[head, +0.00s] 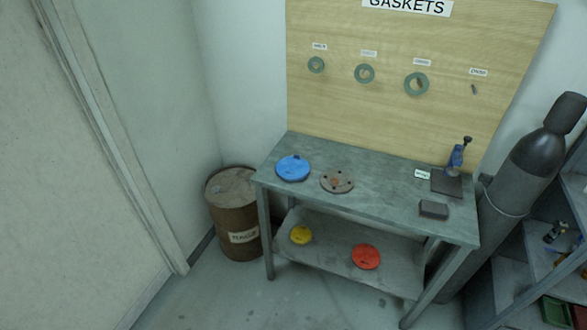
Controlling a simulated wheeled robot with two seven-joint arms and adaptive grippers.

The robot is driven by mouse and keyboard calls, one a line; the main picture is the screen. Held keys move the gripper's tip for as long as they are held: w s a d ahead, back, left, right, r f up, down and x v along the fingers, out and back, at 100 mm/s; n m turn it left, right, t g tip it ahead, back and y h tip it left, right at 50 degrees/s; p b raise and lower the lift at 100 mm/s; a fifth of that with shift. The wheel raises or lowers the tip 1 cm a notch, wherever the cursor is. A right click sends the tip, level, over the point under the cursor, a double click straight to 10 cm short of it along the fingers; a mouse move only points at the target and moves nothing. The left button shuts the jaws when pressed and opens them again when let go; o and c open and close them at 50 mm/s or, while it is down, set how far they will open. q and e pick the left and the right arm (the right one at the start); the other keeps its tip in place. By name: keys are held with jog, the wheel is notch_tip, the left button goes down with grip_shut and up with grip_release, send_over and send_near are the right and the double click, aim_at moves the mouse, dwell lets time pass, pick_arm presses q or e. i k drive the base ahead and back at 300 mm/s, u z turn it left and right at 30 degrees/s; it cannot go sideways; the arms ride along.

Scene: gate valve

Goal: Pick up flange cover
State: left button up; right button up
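A round blue disc-shaped cover (292,170) lies flat on the left end of the table top, with a small dark blue part at its upper edge. A rusty grey-brown flange (338,182) with several dark bolt holes lies just to its right. A smaller yellow cover (301,236) and a red cover (366,258) lie on the lower shelf. The picture does not show which cover the task names. Neither of my grippers is in view.
The metal table (380,203) has a clear middle. A dark block (433,209) and a blue tool on a dark plate (447,185) stand at its right. A rusty barrel (234,215) is left; a grey cylinder (515,180) is right. Gaskets (364,74) hang behind.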

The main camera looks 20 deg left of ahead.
aim_at(295, 168)
jog(key=u, duration=0.45)
jog(key=k, duration=0.55)
jog(key=u, duration=1)
jog(key=i, duration=1)
jog(key=z, duration=0.6)
jog(key=i, duration=0.7)
jog(key=z, duration=0.65)
